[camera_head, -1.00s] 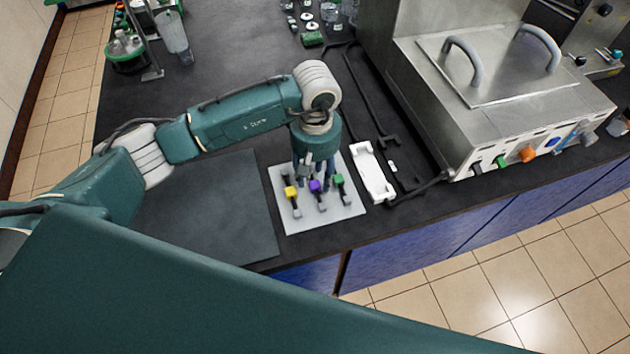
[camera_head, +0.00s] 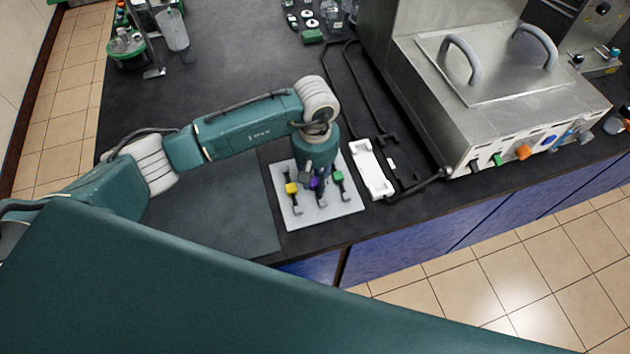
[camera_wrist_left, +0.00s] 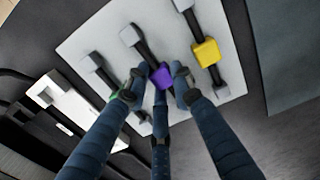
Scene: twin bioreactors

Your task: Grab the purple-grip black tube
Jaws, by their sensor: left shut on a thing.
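The purple-grip black tube (camera_wrist_left: 161,78) lies in the middle of a light grey board (camera_head: 345,206), between a yellow-grip tube (camera_head: 291,189) and a green-grip tube (camera_head: 338,177). In the left wrist view the fingers of my left gripper (camera_wrist_left: 160,84) are closed around its purple grip. In the head view the left gripper points down over the board and partly covers the purple grip (camera_head: 314,183). The tube's black end still lies at the board. I cannot tell whether it is lifted at all. My right gripper is not in view.
A white tray-like holder (camera_head: 371,170) lies right of the board, beside black hoses. A metal unit (camera_head: 500,100) with coloured ports stands at the right. A dark flat mat (camera_head: 215,215) lies left of the board. The bench's front edge is close.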

